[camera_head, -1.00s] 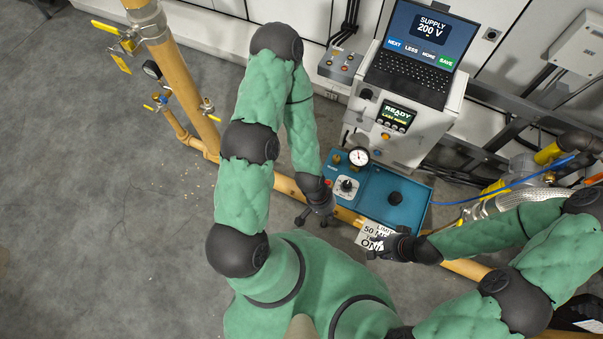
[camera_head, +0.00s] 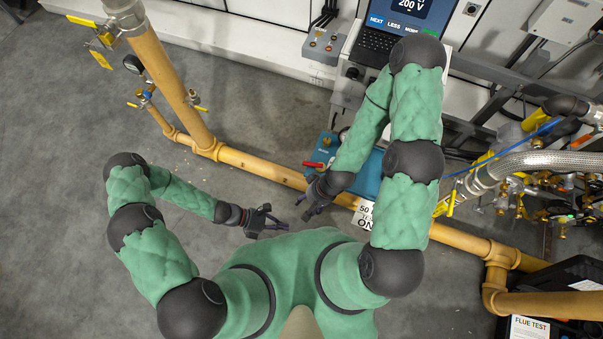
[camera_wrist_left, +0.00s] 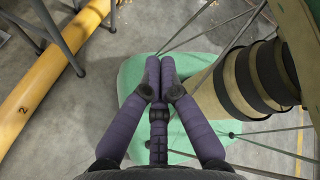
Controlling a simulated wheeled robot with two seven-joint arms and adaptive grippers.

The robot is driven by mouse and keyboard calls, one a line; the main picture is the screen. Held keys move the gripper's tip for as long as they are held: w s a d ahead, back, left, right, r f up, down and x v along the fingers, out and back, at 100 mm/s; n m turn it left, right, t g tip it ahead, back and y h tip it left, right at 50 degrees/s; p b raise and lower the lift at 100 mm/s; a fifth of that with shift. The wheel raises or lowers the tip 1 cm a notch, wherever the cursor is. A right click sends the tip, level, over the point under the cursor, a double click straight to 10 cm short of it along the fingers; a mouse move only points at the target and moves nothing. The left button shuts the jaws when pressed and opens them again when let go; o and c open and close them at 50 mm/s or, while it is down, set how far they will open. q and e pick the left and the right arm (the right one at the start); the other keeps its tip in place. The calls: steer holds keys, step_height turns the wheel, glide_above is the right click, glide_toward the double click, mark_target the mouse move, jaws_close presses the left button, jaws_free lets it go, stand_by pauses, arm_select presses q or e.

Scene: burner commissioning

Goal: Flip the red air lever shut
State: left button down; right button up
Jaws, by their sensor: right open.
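A small red lever (camera_head: 314,164) shows in the head view at the left end of the teal unit (camera_head: 366,182), lying roughly crosswise in the picture. My right gripper (camera_head: 306,208) is open and empty, below the lever in the picture and apart from it. My right arm hides much of the teal unit. My left gripper (camera_head: 276,220) is low and to the left of the right one, clear of the unit. In the left wrist view its fingers (camera_wrist_left: 160,72) meet at the tips with nothing seen between them.
A yellow pipe (camera_head: 262,171) runs along the floor between my grippers and the wall. Hoses and valves (camera_head: 540,165) crowd the right. Grey floor (camera_head: 90,180) is open at left.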

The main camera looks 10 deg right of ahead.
arm_select(q)
steer(key=w+d+f+n+t+h, duration=0.2)
steer(key=w+d+n+t+h, duration=0.15)
steer(key=w+n, duration=0.4)
steer(key=n+t+h+b, duration=0.2)
steer(key=n+t, duration=0.6)
steer(key=n, duration=0.2)
glide_toward(313, 166)
steer(key=s+d, duration=0.2)
steer(key=d, duration=0.2)
steer(key=shift+m+y, duration=0.25)
steer(key=shift+w+d+r+b, duration=0.1)
steer(key=shift+w+d+b, duration=0.1)
steer(key=shift+w, duration=0.45)
steer(key=shift+w+d+b, duration=0.15)
steer(key=shift+w+b, duration=0.1)
steer(key=shift+w, duration=0.4)
steer(key=shift+w+d+r+b, duration=0.1)
steer(key=shift+w+d+b, duration=0.1)
steer(key=shift+w, duration=0.45)
arm_select(e)
steer(key=shift+f, duration=1.75)
